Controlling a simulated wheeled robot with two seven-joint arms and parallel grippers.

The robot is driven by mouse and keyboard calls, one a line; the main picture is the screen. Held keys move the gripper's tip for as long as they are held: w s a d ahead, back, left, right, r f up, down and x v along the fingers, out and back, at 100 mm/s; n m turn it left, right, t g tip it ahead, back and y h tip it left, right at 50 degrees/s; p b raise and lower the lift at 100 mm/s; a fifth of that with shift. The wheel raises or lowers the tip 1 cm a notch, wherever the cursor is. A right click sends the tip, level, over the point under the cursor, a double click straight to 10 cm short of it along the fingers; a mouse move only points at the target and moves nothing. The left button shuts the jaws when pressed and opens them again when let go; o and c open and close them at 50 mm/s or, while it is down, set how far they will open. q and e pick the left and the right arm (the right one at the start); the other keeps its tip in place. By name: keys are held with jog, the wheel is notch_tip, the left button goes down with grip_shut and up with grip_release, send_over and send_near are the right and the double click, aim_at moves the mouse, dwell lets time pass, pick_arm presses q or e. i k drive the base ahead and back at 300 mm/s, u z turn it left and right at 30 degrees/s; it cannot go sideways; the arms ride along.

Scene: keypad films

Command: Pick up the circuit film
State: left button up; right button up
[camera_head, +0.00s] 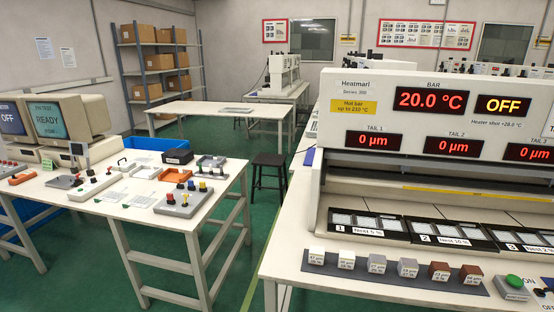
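Several thin pale sheets lie flat on the left table (40,196). One pale sheet (143,200) lies left of the grey block with coloured knobs, and another (112,196) lies farther left. They are too small to tell which is the circuit film. On the right bench, dark nest plates (367,223) with pale panels sit in a row under the heat bar machine (360,95). Neither of my grippers shows in the head view.
A grey block with coloured knobs (183,200), orange trays (174,174) and small fixtures crowd the left table. Monitors (47,119) stand at its back left. A black stool (269,160) stands between table and bench. Small labelled blocks (377,263) line the bench front.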

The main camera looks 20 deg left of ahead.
aim_at(137, 201)
jog(key=i, duration=0.1)
jog(key=u, duration=2.65)
jog(key=i, duration=3.2)
jog(key=z, duration=2.4)
